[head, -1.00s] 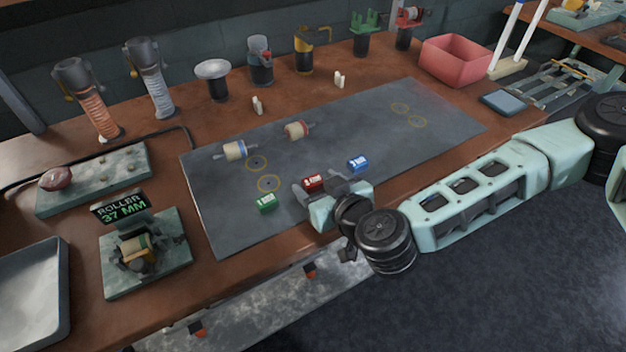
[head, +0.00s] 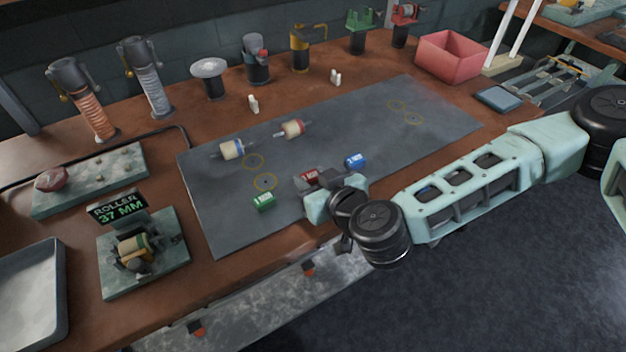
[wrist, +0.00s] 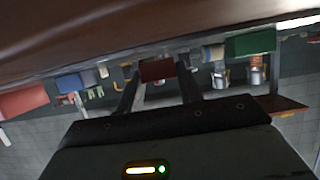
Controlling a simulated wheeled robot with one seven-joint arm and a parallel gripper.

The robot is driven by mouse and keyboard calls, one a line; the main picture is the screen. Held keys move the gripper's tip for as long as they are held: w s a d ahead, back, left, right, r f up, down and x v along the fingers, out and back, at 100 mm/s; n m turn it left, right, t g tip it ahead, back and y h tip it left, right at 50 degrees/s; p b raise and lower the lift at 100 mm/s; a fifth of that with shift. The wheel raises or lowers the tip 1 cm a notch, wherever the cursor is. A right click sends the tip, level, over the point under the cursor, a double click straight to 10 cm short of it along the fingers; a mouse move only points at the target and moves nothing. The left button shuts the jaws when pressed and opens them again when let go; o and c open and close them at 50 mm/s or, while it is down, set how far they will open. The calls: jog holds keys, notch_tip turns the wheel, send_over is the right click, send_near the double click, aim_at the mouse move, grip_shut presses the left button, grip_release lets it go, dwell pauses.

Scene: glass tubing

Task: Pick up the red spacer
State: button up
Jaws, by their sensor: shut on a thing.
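The red spacer (head: 309,176) is a small red block with a white label, at the front part of the grey mat. My gripper (head: 318,183) is shut on it. In the wrist view the red spacer (wrist: 157,70) shows between the two dark fingertips of my gripper (wrist: 160,76). The fingers and palm hide part of it in the head view. I cannot tell for certain whether it is clear of the mat.
A blue spacer (head: 355,160) lies just right of my gripper, and a green spacer (head: 263,202) to its left. Two rollers (head: 232,149) (head: 291,129) lie farther back on the grey mat (head: 340,125). A pink bin (head: 450,58) stands at back right.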

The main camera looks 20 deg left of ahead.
notch_tip(320, 180, up, 9)
jog(key=shift+r, duration=0.15)
jog(key=shift+s, duration=0.1)
